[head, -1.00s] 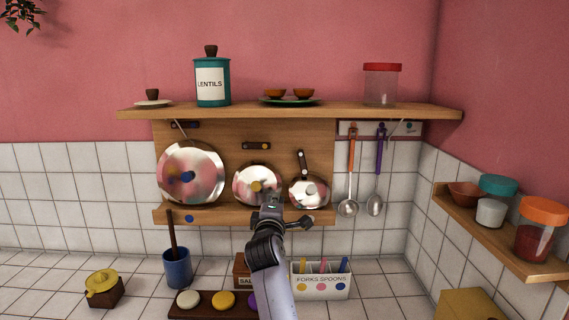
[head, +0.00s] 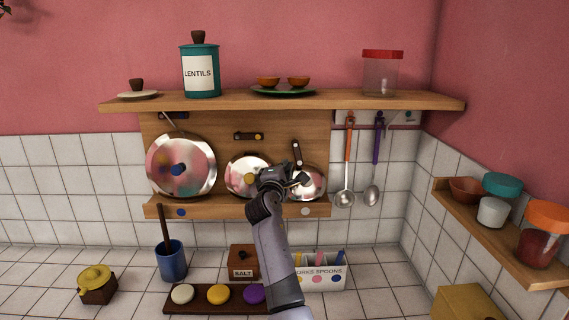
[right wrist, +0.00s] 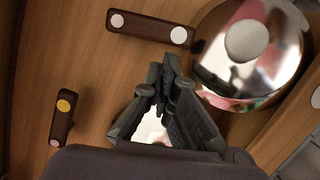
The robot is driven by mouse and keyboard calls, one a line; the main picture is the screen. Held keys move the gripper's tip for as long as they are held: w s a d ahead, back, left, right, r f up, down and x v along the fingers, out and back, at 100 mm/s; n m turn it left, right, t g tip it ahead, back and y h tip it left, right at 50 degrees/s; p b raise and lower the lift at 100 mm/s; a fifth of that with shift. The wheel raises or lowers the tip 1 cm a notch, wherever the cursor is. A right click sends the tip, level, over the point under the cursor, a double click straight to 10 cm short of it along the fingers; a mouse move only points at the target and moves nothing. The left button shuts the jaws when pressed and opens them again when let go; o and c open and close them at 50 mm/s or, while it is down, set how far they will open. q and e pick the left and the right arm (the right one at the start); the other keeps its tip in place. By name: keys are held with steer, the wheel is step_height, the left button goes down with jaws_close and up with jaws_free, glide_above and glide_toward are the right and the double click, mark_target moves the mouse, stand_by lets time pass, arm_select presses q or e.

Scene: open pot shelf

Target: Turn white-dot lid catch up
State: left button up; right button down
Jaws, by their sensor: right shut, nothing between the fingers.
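The white-dot lid catch (head: 297,152) is a short dark bar on the wooden back panel. It stands nearly upright, slightly tilted, with its lower end at the top rim of the small right-hand lid (head: 316,187). In the right wrist view, which is turned sideways, the catch (right wrist: 150,27) shows a white dot at each end, and the lid (right wrist: 275,75) has a pale knob. My right gripper (head: 303,181) is shut and empty in front of this lid, below the catch. Its fingers (right wrist: 168,65) show close together, apart from the catch. My left gripper is out of view.
A yellow-dot catch (head: 249,136) lies level above the middle lid (head: 239,170). A large lid (head: 181,166) hangs left. The upper shelf (head: 330,101) overhangs the panel, and a ladle (head: 344,197) hangs at right. A cutlery box (head: 330,279) stands below.

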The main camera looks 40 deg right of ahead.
steer(key=shift+d, duration=0.15)
steer(key=shift+w, duration=0.1)
steer(key=shift+d, duration=0.15)
steer(key=n+p, duration=0.1)
steer(key=s+n+p, duration=0.1)
steer(key=shift+d+n+t, duration=0.3)
steer(key=shift+d+n, duration=0.1)
steer(key=shift+s+d+f+n+p, duration=0.15)
steer(key=shift+d+n+p, duration=0.1)
steer(key=shift+n, duration=0.25)
steer(key=shift+s+d+f+n+p, duration=0.15)
steer(key=shift+d+n, duration=0.1)
steer(key=shift+n, duration=0.25)
steer(key=shift+s+t, duration=0.1)
steer(key=shift+t, duration=0.3)
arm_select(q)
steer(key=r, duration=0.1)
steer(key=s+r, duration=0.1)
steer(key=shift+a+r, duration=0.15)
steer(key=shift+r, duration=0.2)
arm_select(e)
steer(key=shift+f, duration=0.1)
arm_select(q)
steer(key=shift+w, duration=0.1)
arm_select(e)
steer(key=shift+a, duration=0.1)
